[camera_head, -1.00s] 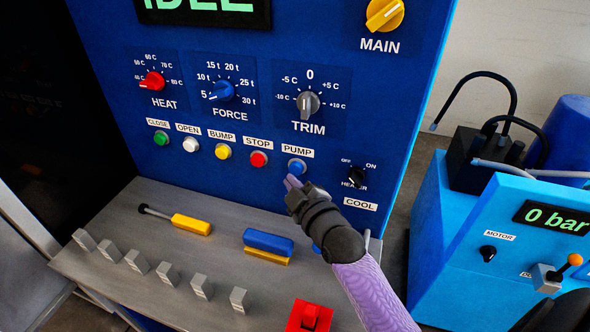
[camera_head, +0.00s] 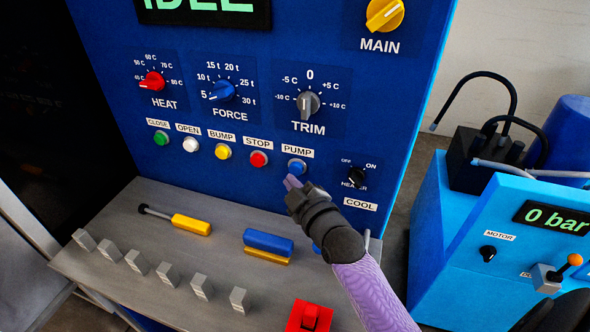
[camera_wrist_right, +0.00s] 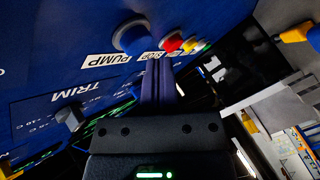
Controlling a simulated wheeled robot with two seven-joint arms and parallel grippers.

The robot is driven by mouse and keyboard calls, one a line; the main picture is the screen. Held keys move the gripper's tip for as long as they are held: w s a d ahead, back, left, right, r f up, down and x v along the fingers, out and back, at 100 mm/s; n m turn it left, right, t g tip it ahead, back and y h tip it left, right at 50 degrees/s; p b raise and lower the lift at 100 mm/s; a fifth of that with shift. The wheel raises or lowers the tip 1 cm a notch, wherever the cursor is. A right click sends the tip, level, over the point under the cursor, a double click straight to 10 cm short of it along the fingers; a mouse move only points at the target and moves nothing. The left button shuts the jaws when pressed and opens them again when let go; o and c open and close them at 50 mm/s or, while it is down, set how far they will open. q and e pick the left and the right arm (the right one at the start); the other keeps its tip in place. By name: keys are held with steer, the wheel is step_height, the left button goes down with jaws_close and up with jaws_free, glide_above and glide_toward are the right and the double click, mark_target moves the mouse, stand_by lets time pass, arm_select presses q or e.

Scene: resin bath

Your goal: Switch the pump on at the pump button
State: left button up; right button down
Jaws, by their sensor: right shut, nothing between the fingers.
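The pump button (camera_head: 297,166) is a round blue button in a pale ring on the blue panel, under the PUMP label (camera_head: 297,152). It also shows in the right wrist view (camera_wrist_right: 131,36), left of the fingertips. My right gripper (camera_head: 290,182) is shut and empty. Its purple fingertips are just below the pump button in the head view, and a small gap seems to lie between them. In the right wrist view the shut fingers (camera_wrist_right: 158,70) point toward the panel. I do not see my left gripper.
The red STOP button (camera_head: 259,159) is just left of the pump button. A HEATER switch (camera_head: 356,176) is to its right. Below, a grey shelf (camera_head: 120,199) holds a blue and yellow block (camera_head: 268,242), a yellow-handled tool (camera_head: 191,225) and a red switch (camera_head: 309,316).

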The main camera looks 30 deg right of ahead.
stand_by(0.5)
steer(key=shift+w+d, duration=0.3)
steer(key=shift+d, duration=0.05)
steer(key=shift+w+d, duration=0.3)
steer(key=shift+d, duration=0.05)
stand_by(0.8)
steer(key=shift+s+a+p, duration=0.6)
steer(key=shift+a+p, duration=0.05)
